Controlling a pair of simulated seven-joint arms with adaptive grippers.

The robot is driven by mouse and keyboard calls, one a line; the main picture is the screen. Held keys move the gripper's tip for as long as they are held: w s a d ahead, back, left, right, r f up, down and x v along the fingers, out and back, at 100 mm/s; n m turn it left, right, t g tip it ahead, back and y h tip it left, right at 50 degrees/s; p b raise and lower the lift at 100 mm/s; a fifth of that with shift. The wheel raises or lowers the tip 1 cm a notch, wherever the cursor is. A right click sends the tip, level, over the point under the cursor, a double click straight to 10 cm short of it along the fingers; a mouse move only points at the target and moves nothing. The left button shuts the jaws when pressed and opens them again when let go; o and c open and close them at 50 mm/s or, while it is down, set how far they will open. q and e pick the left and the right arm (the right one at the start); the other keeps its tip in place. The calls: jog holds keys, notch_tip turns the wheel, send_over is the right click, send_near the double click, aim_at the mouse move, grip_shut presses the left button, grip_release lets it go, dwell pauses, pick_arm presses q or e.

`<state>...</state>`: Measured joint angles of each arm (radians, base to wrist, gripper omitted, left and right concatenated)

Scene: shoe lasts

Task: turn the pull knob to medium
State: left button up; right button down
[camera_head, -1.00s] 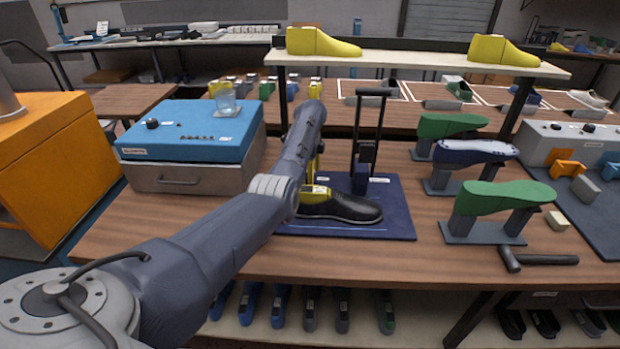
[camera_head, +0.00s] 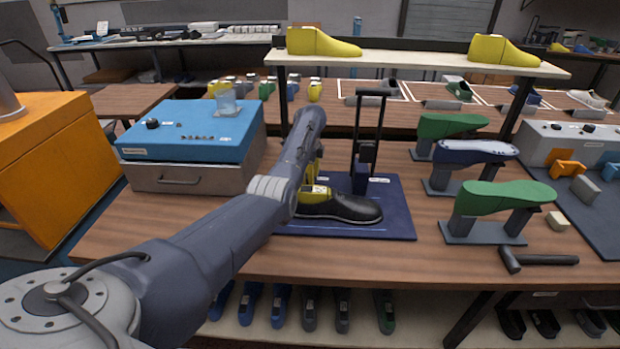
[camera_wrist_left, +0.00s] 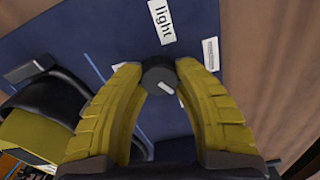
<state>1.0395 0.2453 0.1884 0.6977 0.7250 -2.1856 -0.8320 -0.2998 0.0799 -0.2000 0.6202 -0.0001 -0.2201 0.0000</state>
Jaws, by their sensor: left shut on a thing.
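The pull knob (camera_wrist_left: 159,80) is a small dark round knob with a white mark, seen in the left wrist view. Its mark slants toward the lower right of that picture. The yellow fingers of my left gripper (camera_wrist_left: 158,73) are closed around it, one on each side. A label reading "light" (camera_wrist_left: 161,22) lies above the knob, and another label (camera_wrist_left: 211,54) lies to its right, too small to read. In the head view my left arm hides the knob and most of the gripper; only some yellow finger (camera_head: 319,168) shows. My right gripper is out of view.
A black shoe (camera_head: 342,207) with a yellow last sits on the dark blue mat (camera_head: 390,228), close by my left gripper. A black upright stand (camera_head: 366,150) rises behind it. A blue-topped box (camera_head: 185,133) is to the left; green and blue lasts (camera_head: 503,196) stand right.

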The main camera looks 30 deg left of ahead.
pick_arm(q)
grip_shut()
jog(key=shift+d, duration=0.15)
